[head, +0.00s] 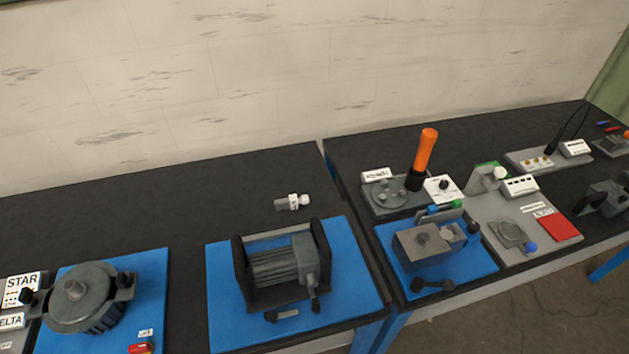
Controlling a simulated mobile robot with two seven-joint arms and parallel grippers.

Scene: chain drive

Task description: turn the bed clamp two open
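No bed clamp carries a readable label, so I cannot tell which part is clamp two. A grey finned motor (283,268) lies between two black uprights on the middle blue mat (358,296); a small dark lever part (314,303) shows at its right front. A round grey motor (84,296) sits on the left blue mat (153,262), with black knobbed parts (124,282) at its sides. A grey block fixture (420,243) with a black double-knobbed handle (433,285) is on the right blue mat (478,268). Neither of my grippers is in view.
A small clear-and-white part (293,201) lies behind the middle mat. An orange handle (425,152) stands upright on a grey unit at the right. Grey plates with a red pad (561,227) lie further right. A narrow gap separates the black tables. Bare tabletop (190,208) shows at back left.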

